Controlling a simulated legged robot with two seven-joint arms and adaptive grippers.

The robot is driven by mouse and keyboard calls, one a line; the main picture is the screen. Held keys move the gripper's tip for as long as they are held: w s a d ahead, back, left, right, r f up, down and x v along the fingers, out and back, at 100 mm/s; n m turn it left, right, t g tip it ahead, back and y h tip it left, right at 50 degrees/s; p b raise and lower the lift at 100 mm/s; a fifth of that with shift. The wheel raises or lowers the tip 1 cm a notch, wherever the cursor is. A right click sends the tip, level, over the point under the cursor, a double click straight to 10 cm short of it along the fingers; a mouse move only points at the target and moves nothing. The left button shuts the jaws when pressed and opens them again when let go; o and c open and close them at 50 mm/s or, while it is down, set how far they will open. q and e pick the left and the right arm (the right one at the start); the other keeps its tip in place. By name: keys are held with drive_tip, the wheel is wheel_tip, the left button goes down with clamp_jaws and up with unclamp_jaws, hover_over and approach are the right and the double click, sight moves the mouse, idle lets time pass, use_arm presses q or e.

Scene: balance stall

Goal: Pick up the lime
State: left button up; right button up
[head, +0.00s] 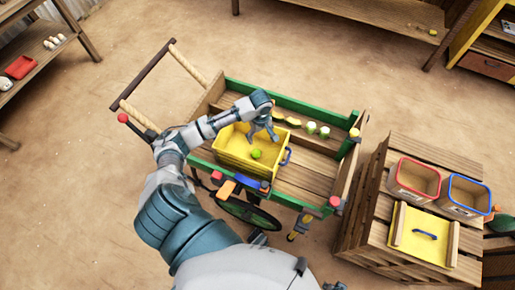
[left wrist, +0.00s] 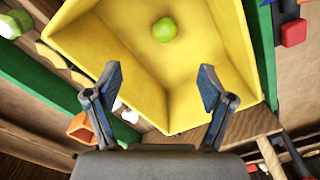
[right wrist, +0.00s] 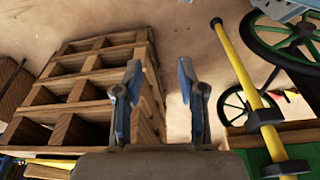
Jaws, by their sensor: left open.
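The lime (head: 256,154) is a small green ball inside the yellow bin (head: 226,152) on the cart. In the left wrist view the lime (left wrist: 164,30) lies on the floor of the yellow bin (left wrist: 120,58), ahead of the fingers. My left gripper (head: 263,134) is above the bin, open and empty, apart from the lime; its two spread fingers also show in the left wrist view (left wrist: 160,82). My right gripper (right wrist: 160,85) shows only in the right wrist view, its fingers apart with nothing between them.
The wooden cart has green rails (head: 300,110) around the bin. Green and white items (head: 317,129) sit behind the bin. Bare floor lies around.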

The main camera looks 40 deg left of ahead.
sight(256, 151)
use_arm(q)
drive_tip(key=f+b, duration=0.1)
drive_tip(key=f, duration=0.2)
drive_tip(key=f+b, duration=0.1)
drive_tip(key=f, duration=0.3)
drive_tip(key=a+f+b, duration=0.1)
drive_tip(key=f, duration=0.3)
drive_tip(key=shift+s+a, duration=0.1)
drive_tip(key=shift+s, duration=0.15)
drive_tip(key=shift+f, duration=0.35)
use_arm(e)
wheel_tip(256, 151, up, 10)
use_arm(q)
wheel_tip(256, 151, down, 5)
drive_tip(key=shift+s+a+r+b, duration=0.15)
drive_tip(key=shift+b, duration=1.1)
drive_tip(key=shift+a, duration=0.1)
drive_tip(key=c, duration=1.3)
use_arm(e)
drive_tip(key=w+a+r+t+y, duration=0.1)
drive_tip(key=w+a+t, duration=0.1)
drive_tip(key=w+t, duration=0.2)
drive_tip(key=shift+w+a+r, duration=0.25)
drive_tip(key=shift+w+r, duration=0.1)
drive_tip(key=shift+w, duration=0.6)
